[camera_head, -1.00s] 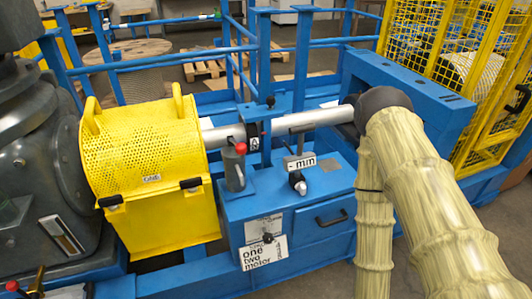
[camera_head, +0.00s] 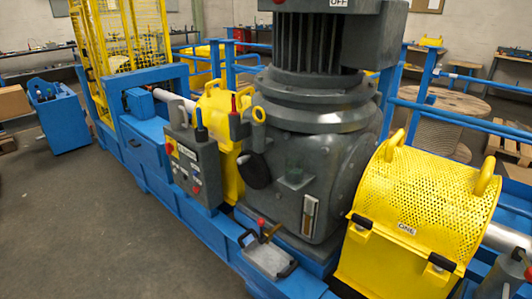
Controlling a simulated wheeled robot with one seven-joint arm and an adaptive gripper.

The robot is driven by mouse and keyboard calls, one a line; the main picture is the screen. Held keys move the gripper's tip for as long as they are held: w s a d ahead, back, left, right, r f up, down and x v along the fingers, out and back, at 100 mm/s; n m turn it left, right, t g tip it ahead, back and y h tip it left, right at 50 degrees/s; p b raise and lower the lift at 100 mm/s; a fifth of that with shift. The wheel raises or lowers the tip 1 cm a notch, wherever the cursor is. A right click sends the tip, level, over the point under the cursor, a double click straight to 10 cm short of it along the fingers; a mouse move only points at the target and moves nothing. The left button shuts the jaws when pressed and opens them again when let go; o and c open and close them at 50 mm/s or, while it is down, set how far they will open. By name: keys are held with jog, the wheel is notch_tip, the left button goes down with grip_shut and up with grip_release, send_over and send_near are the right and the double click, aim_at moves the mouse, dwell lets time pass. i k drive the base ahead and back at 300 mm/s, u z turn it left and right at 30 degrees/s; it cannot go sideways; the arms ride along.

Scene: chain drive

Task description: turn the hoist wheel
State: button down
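I cannot make out a hoist wheel for certain in the head view. A large grey motor and gearbox housing (camera_head: 310,135) stands upright in the middle of the blue frame. A dark rounded part (camera_head: 256,171) sits on its left side; its exact form is unclear. A perforated yellow guard labelled "ONE" (camera_head: 420,205) covers the shaft on the right and appears closed. My gripper is not in view.
A grey control box (camera_head: 196,165) with buttons and levers stands at the machine's front left. A small plate with a red-tipped lever (camera_head: 268,254) lies below the housing. Yellow mesh fencing (camera_head: 130,50) stands behind at left. Open grey floor (camera_head: 90,220) lies front left.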

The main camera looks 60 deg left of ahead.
aim_at(252, 167)
jog(key=u, duration=2.3)
jog(key=k, duration=0.45)
jog(key=u, duration=1.1)
jog(key=i, duration=0.95)
jog(key=z, duration=0.55)
